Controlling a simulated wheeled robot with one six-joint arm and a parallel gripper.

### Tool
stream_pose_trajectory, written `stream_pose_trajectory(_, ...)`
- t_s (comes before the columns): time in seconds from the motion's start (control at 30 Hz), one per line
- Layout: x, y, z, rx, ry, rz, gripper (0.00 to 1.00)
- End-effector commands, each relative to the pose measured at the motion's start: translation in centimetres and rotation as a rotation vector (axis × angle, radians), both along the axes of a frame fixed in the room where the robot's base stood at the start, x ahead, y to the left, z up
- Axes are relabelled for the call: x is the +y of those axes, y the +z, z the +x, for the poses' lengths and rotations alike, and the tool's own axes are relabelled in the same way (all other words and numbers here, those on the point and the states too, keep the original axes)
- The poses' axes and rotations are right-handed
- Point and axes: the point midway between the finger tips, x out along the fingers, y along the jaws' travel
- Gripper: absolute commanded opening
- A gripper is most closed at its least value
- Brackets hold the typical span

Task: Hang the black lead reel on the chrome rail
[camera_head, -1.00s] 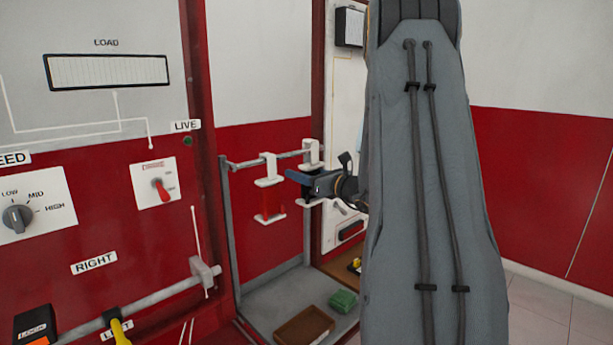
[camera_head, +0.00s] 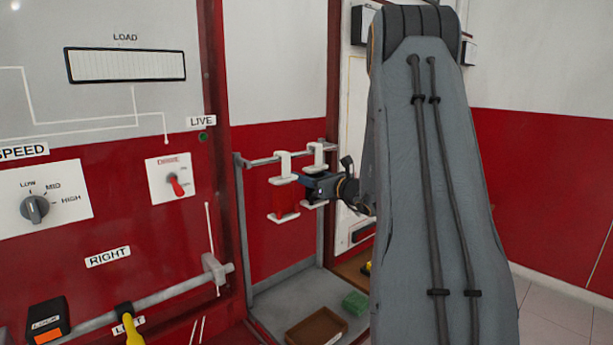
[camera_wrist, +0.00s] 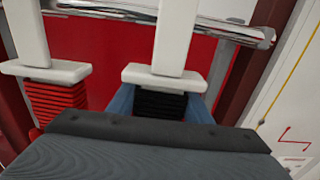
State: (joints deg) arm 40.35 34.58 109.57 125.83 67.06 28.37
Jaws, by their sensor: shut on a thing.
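The chrome rail (camera_head: 262,161) runs across the top of an open bay; it also crosses the top of the wrist view (camera_wrist: 232,33). My gripper (camera_head: 309,183) is shut on the black lead reel, whose black winding (camera_wrist: 160,104) shows between the blue fingers in the wrist view. In the head view the gripper hides the winding, but the reel's white hook (camera_head: 318,157) shows at the rail. The reel hangs upright. Its white stem passes in front of the rail; I cannot tell whether the hook rests on it.
A red lead reel (camera_head: 285,198) hangs on the rail just left of the black one, close beside it; it shows in the wrist view (camera_wrist: 57,103). A brown tray (camera_head: 316,328) and a green block (camera_head: 355,303) lie on the bay floor. A red frame post stands right of the bay.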

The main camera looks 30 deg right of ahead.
Motion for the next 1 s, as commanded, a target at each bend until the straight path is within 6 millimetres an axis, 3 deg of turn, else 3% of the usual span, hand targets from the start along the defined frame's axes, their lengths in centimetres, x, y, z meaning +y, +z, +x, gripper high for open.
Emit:
stream_pose_trajectory(0.37, 0.0, -0.1, 0.0, -0.001, 0.0, 0.0, 0.19)
stream_pose_trajectory(0.4, 0.0, -0.1, 0.0, -0.001, 0.0, 0.0, 0.52)
stream_pose_trajectory(0.5, 0.0, -0.1, 0.0, -0.001, 0.0, 0.0, 0.67)
stream_pose_trajectory(0.83, -0.1, -0.2, -0.3, 0.0, -0.001, 0.0, 0.67)
stream_pose_trajectory(1.0, -0.5, -0.3, -2.4, 0.0, -0.003, 0.0, 0.67)
